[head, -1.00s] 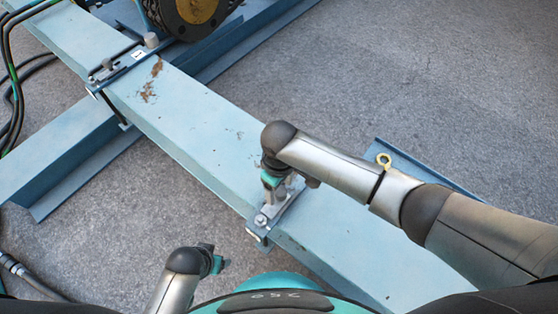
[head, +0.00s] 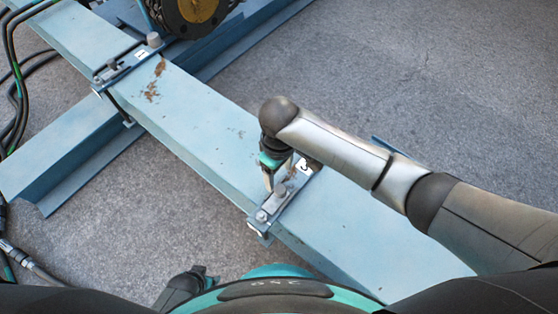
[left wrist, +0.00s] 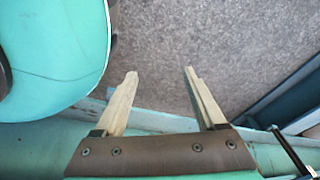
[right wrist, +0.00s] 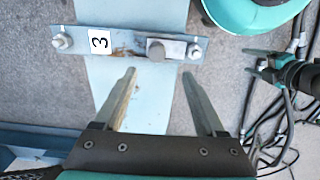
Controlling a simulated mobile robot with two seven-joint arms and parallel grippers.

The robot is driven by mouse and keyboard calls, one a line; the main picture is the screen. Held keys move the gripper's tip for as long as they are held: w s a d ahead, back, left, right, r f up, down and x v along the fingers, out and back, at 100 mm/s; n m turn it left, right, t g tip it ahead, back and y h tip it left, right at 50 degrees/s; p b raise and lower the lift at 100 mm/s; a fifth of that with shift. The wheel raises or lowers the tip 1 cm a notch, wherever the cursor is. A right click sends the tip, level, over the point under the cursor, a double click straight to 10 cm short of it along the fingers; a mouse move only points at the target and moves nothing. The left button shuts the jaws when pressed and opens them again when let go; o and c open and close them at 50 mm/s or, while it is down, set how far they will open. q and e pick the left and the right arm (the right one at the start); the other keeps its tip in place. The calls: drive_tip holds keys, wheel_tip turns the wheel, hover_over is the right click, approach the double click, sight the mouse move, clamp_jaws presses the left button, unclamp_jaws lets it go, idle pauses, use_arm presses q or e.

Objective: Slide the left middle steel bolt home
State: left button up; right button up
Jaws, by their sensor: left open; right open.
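A blue-grey plate (head: 287,197) marked 3 lies across the light-blue beam (head: 200,115), under my right gripper (head: 268,183). A steel bolt (head: 281,190) with a block-like head sits on it, showing more clearly in the right wrist view (right wrist: 156,49), with its bar lying toward the right end. My right gripper (right wrist: 158,73) is open and empty, its fingertips just short of the bolt and apart from it in that view. My left gripper (left wrist: 161,73) is open and empty above the ground. I cannot tell how far the bolt is in.
A second plate (head: 122,66) marked 1 lies farther along the beam, near a black and yellow wheel-like part (head: 199,10). Cables (head: 18,95) run at the left. A blue cross beam (head: 70,150) joins from the left. The grey ground at the right is clear.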

use_arm(q)
drive_tip(key=shift+s+a+f+p, duration=0.15)
drive_tip(key=shift+s+a+p, duration=0.2)
drive_tip(key=shift+s+a, duration=0.35)
drive_tip(key=shift+s+a+f+p, duration=0.15)
drive_tip(key=shift+s+a+p, duration=0.25)
drive_tip(key=shift+s, duration=0.5)
use_arm(e)
drive_tip(key=shift+r, duration=1.7)
